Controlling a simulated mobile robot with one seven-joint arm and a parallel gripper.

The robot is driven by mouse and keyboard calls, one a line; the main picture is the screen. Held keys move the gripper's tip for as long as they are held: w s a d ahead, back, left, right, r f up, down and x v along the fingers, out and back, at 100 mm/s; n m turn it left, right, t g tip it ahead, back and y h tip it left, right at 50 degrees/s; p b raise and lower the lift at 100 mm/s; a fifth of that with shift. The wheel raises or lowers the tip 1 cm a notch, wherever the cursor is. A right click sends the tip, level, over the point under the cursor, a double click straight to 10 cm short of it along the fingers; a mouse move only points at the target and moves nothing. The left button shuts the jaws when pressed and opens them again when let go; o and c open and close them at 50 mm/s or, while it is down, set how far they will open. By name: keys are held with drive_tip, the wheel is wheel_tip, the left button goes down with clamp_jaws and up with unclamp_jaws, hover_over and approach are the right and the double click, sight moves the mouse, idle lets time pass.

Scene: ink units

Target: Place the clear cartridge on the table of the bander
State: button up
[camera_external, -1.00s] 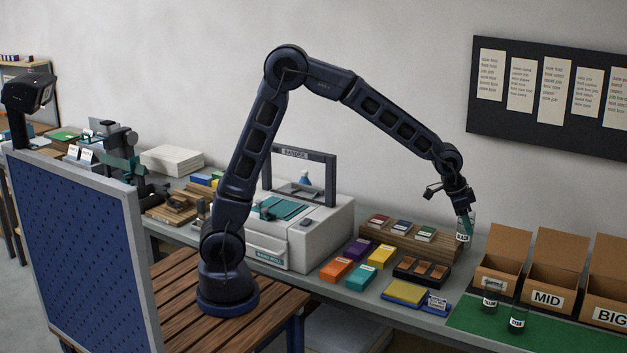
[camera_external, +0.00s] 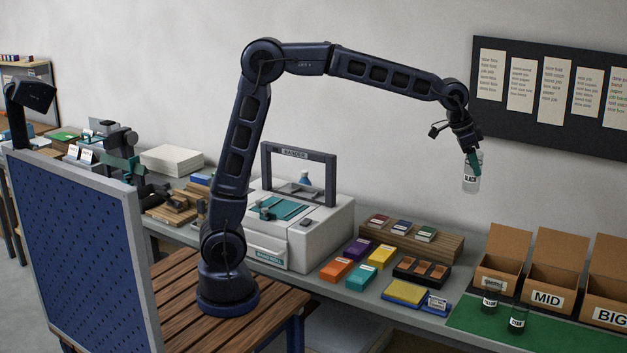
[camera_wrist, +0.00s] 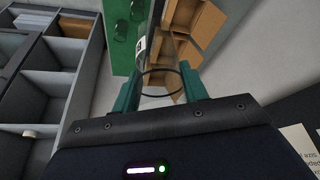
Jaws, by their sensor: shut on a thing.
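My gripper (camera_external: 473,162) is shut on a clear cartridge (camera_external: 471,181) with a white label that seems to read "BLACK". It holds the cartridge upright in the air, well above the bench. In the wrist view the clear cartridge (camera_wrist: 160,82) shows as a see-through round form between the two teal fingers. The bander (camera_external: 300,230) is a white machine left of the gripper, with a dark arch marked "BANDER". Its teal table (camera_external: 280,208) lies under the arch, and a small blue-topped object (camera_external: 304,179) shows there.
A wooden riser (camera_external: 420,243) and several coloured packs (camera_external: 362,276) lie between bander and mat. The air left of my gripper is free.

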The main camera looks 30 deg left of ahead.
wheel_tip(320, 180, up, 5)
drive_tip(key=w+a+r, duration=0.1)
drive_tip(key=w+a, duration=0.2)
drive_tip(key=a, duration=0.7)
drive_tip(key=w+a+r, duration=0.1)
drive_tip(key=w+a, duration=0.2)
drive_tip(key=a, duration=0.6)
drive_tip(key=w+a+r, duration=0.1)
drive_tip(key=w+a, duration=0.2)
drive_tip(key=a, duration=0.7)
drive_tip(key=s+a+f, duration=0.1)
drive_tip(key=s+a, duration=0.2)
drive_tip(key=a, duration=0.9)
drive_tip(key=s+a+f, duration=0.1)
drive_tip(key=s+a, duration=0.1)
drive_tip(key=a, duration=1)
drive_tip(key=s+a+f, duration=0.1)
drive_tip(key=s+a, duration=0.2)
drive_tip(key=a, duration=0.8)
drive_tip(key=shift+m, duration=0.4)
wheel_tip(320, 180, down, 25)
drive_tip(key=shift+f, duration=0.2)
drive_tip(key=shift+f, duration=0.15)
drive_tip(key=o, duration=1.3)
